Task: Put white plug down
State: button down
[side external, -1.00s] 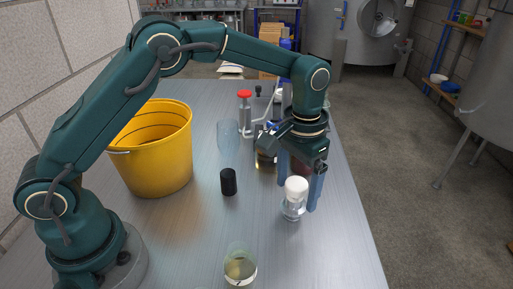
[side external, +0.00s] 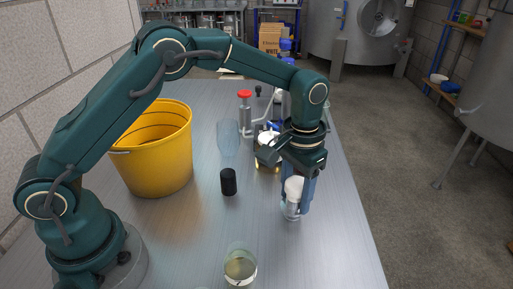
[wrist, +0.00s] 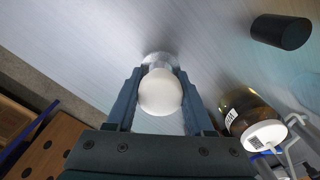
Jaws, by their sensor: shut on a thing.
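How deep the plug sits in the glass is hidden.
A black cylinder (side external: 228,182) stands left of the bottle. A yellow bucket (side external: 155,155) is farther left. A glass with pale liquid (side external: 240,268) stands in front. An amber jar with a white lid (wrist: 265,134) and a red-topped item (side external: 245,112) stand behind. The front right tabletop is clear.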

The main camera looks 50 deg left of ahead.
jog(key=shift+r, duration=0.45)
notch_tip(320, 180, up, 3)
jog(key=shift+r, duration=0.15)
jog(key=s+a+r, duration=0.2)
jog(key=a+r, duration=0.4)
jog(key=a, duration=0.5)
send_near(298, 180)
jog(key=s+d+f, duration=0.2)
jog(key=s, duration=0.1)
jog(key=shift+s+d+f, duration=0.45)
jog(key=shift+d+f, duration=1.4)
jog(key=shift+d, duration=0.15)
jog(key=shift+s+d+f, duration=0.45)
jog(key=shift+d+f, duration=1.4)
jog(key=shift+d, duration=0.1)
jog(key=shift+s+d+f, duration=0.45)
jog(key=shift+d+f, duration=1.4)
jog(key=shift+d, duration=0.15)
jog(key=shift+f, duration=0.15)
